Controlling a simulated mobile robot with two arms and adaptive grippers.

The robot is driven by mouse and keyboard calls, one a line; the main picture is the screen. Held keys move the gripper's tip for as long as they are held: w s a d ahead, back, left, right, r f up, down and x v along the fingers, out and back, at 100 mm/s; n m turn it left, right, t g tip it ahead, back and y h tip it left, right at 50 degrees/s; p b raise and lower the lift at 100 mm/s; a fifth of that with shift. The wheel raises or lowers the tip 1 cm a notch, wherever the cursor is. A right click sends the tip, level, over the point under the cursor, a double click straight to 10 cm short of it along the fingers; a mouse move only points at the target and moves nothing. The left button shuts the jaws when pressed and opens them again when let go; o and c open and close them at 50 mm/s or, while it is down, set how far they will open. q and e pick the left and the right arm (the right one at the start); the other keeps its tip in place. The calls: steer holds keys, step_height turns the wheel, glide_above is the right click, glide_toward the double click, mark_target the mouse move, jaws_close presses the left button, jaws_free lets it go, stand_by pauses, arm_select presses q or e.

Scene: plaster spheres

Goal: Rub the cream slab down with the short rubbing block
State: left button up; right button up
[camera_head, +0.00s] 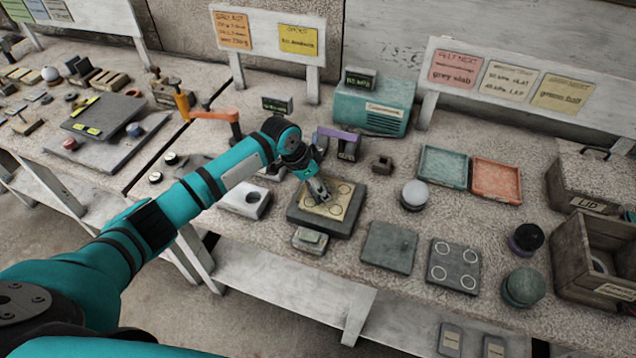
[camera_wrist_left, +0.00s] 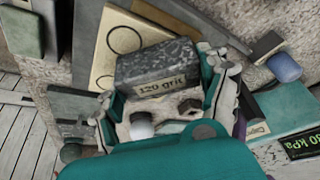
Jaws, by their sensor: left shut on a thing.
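The cream slab (camera_head: 346,191) with drawn circles lies on a dark grey base (camera_head: 336,228) at the middle of the bench; part of it also shows in the left wrist view (camera_wrist_left: 108,62). My left gripper (camera_head: 319,192) is over the slab. It is shut on a short speckled grey rubbing block (camera_wrist_left: 156,66) labelled "120 grit", seen between the fingers in the left wrist view. The block hides part of the slab there. I cannot tell whether its underside touches the slab. My right gripper is not in view.
A small block on a holder (camera_head: 310,238) stands just in front of the base. A grey slab (camera_head: 388,247) and a dark circled slab (camera_head: 453,266) lie to the right. A white-topped round thing (camera_head: 414,194), teal tray (camera_head: 443,167) and orange tray (camera_head: 497,180) are beyond.

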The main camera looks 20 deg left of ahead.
arm_select(q)
steer(key=shift+s+d+r+p, duration=0.1)
steer(key=shift+s+d+p, duration=0.5)
steer(key=shift+p, duration=0.25)
steer(key=shift+s+d+p, duration=0.3)
steer(key=shift+s, duration=0.1)
steer(key=shift+s+d+p, duration=0.6)
steer(key=shift+s+p, duration=0.15)
steer(key=shift+p, duration=0.1)
steer(key=shift+w+a+b, duration=0.3)
steer(key=shift+w, duration=0.1)
steer(key=shift+w+a+b, duration=0.7)
steer(key=shift+w+a, duration=0.55)
steer(key=shift+w, duration=0.1)
